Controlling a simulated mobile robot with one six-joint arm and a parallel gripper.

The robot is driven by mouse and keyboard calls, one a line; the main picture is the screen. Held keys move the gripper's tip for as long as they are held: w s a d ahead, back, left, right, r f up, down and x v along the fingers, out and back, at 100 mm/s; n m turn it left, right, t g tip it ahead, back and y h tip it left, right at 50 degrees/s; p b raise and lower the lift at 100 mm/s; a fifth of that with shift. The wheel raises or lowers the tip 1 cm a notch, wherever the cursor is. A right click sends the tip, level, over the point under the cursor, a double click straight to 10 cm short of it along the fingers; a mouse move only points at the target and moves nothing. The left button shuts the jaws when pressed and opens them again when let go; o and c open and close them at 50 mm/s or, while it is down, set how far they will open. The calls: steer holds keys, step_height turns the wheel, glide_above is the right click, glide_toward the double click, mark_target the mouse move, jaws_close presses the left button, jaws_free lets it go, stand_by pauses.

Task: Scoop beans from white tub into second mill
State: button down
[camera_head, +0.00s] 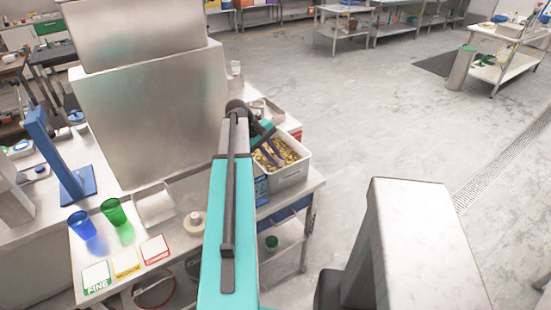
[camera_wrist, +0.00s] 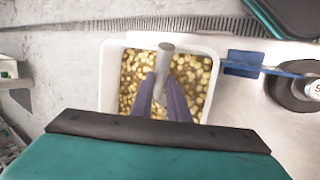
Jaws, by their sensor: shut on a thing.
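The white tub (camera_head: 291,180) stands on the metal table at the right end, filled with pale yellow-brown beans (camera_head: 283,152). In the wrist view the tub (camera_wrist: 112,75) lies directly below my gripper (camera_wrist: 165,88), with beans (camera_wrist: 196,72) around the fingers in the picture. My gripper's purple fingers are shut on a grey rod-like handle (camera_wrist: 165,58), seemingly the scoop's. The scoop's bowl is hidden, so I cannot tell whether it touches or holds beans. In the head view my teal arm hides part of the table. I cannot clearly identify the second mill.
A blue cup (camera_head: 79,224), a green cup (camera_head: 115,212) and labelled cards (camera_head: 126,263) are on the table's left. Large metal housings (camera_head: 155,110) rise behind. A dark round part (camera_wrist: 292,92) and a blue plate (camera_wrist: 243,63) are right of the tub. Floor beyond is open.

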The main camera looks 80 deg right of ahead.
steer(key=shift+r, duration=0.2)
stand_by(0.5)
step_height(320, 180, up, 13)
steer(key=p, duration=0.8)
steer(key=shift+f+p, duration=0.15)
steer(key=shift+p, duration=0.15)
stand_by(0.9)
stand_by(0.4)
steer(key=r+h+b, duration=0.1)
steer(key=h+b, duration=0.1)
steer(key=m+t+h+b, duration=0.1)
steer(key=h+b, duration=0.1)
steer(key=b, duration=0.1)
steer(key=shift+r+t+b, duration=0.3)
steer(key=shift+r, duration=0.05)
steer(key=shift+r, duration=0.1)
stand_by(0.9)
